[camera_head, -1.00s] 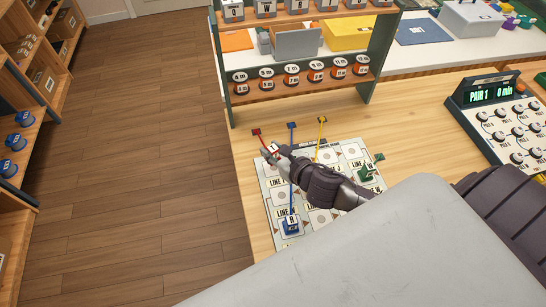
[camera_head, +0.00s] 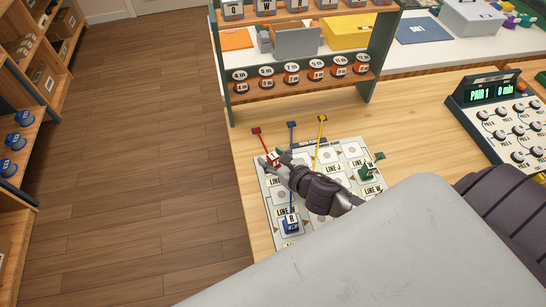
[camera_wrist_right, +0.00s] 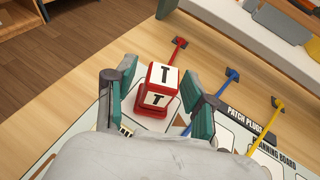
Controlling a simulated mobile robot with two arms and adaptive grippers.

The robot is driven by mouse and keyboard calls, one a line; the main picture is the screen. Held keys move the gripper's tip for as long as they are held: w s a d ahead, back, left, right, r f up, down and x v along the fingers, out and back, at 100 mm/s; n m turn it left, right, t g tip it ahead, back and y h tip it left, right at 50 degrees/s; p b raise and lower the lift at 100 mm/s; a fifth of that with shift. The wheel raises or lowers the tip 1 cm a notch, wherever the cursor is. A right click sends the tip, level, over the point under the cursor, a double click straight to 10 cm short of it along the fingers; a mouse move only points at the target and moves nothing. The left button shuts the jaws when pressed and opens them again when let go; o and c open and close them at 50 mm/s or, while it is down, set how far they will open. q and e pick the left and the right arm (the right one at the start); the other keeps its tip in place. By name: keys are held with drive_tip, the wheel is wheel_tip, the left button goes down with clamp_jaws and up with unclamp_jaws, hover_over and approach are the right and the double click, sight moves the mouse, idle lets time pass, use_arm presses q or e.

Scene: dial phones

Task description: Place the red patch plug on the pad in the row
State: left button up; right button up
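The red patch plug (camera_head: 273,158), marked T, stands at the upper left of the planning board (camera_head: 262,180). Its red cord runs back to a red anchor (camera_head: 257,131). In the right wrist view the plug (camera_wrist_right: 158,88) stands between the two teal finger pads, with a gap on each side. My right gripper (camera_head: 284,166) is open around it; it also shows in the right wrist view (camera_wrist_right: 158,100). The pad under the plug is hidden. My left gripper is not in view.
A blue plug (camera_head: 291,224) marked R stands on the lower left of the board. A green plug (camera_head: 366,172) stands at its right. Blue and yellow cords cross the board. A shelf rack (camera_head: 300,85) stands behind, and a panel with knobs (camera_head: 505,125) at the right.

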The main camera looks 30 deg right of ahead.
drive_tip(key=shift+r, duration=0.15)
drive_tip(key=shift+s, duration=0.35)
drive_tip(key=b+v, duration=0.1)
drive_tip(key=v, duration=0.8)
drive_tip(key=shift+s+d+r, duration=0.1)
drive_tip(key=shift+s, duration=0.25)
drive_tip(key=shift+v, duration=0.8)
drive_tip(key=shift+r, duration=0.1)
